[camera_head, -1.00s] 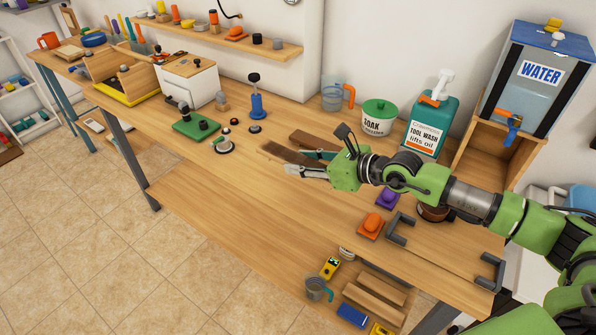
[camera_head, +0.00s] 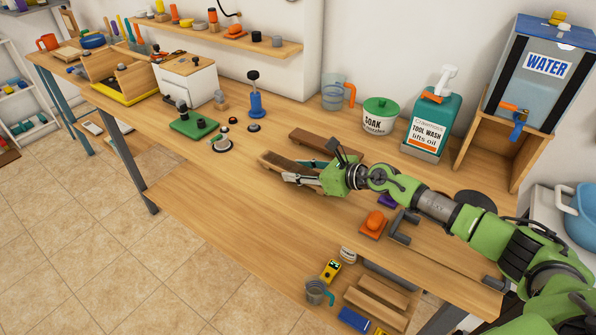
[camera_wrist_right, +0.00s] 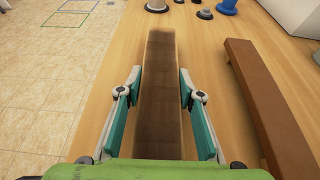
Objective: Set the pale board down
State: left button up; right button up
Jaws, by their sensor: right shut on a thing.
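A long board (camera_head: 281,163) with a dark brown, streaked top and a paler tan edge lies between the fingers of my right gripper (camera_head: 296,171). My right gripper is shut on it. In the right wrist view the board (camera_wrist_right: 160,75) runs straight away from me between two teal-padded fingers. It is low over the bench top (camera_head: 215,185); I cannot tell whether it touches the wood. The gripper's body hides its near end. My left gripper is not in view.
A second, reddish-brown board (camera_head: 318,141) lies behind the held one. An orange-topped pad (camera_head: 374,224) and dark handles (camera_head: 401,229) are at the right. Bench in front is clear.

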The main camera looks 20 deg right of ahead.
jog(key=shift+f, duration=0.2)
jog(key=o, duration=1.1)
jog(key=shift+o, duration=0.2)
jog(key=shift+r, duration=0.1)
jog(key=shift+r, duration=0.25)
jog(key=b+v, duration=0.2)
jog(key=v, duration=0.8)
jog(key=shift+s+d+f, duration=0.15)
jog(key=shift+s+d, duration=0.05)
jog(key=shift+s+d+r, duration=0.35)
jog(key=shift+s+r, duration=0.15)
jog(key=shift+s, duration=0.05)
